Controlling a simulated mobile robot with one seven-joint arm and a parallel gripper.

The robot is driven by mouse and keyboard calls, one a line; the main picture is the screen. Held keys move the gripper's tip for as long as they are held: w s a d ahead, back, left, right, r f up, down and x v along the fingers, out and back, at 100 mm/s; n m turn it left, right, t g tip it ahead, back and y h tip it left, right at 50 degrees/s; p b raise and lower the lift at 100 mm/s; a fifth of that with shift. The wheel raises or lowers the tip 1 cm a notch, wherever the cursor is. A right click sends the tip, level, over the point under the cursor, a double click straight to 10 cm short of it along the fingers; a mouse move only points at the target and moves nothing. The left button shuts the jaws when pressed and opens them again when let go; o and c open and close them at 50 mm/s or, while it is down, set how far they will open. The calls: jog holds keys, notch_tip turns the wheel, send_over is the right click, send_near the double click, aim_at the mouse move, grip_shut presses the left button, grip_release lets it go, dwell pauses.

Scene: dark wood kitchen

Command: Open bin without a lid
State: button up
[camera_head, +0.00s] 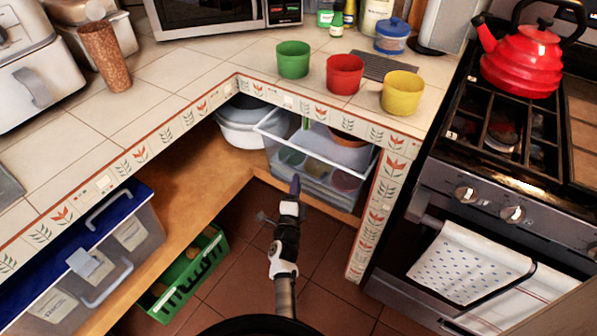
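A clear plastic bin without a lid (327,151) is on the low shelf under the corner of the tiled counter. Its pale front rim shows, and several bowl-like items are visible in and around it. My gripper (295,184) reaches up from the bottom of the view, with its dark tip in front of the bin's lower left part. Whether it touches the bin cannot be told. The fingers are small and seen from behind, so their opening is unclear. Another clear bin with a blue lid (110,205) stands at the left.
A green crate (180,290) is low at the left, under the wooden shelf (196,184). White bowls (243,125) are left of the bin. The tiled counter edge overhangs it. The stove (500,190) with hanging towels (462,262) is at right. Floor tiles between are clear.

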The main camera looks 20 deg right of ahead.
aim_at(299, 171)
jog(key=shift+x, duration=2.7)
grip_shut()
jog(key=shift+s, duration=0.1)
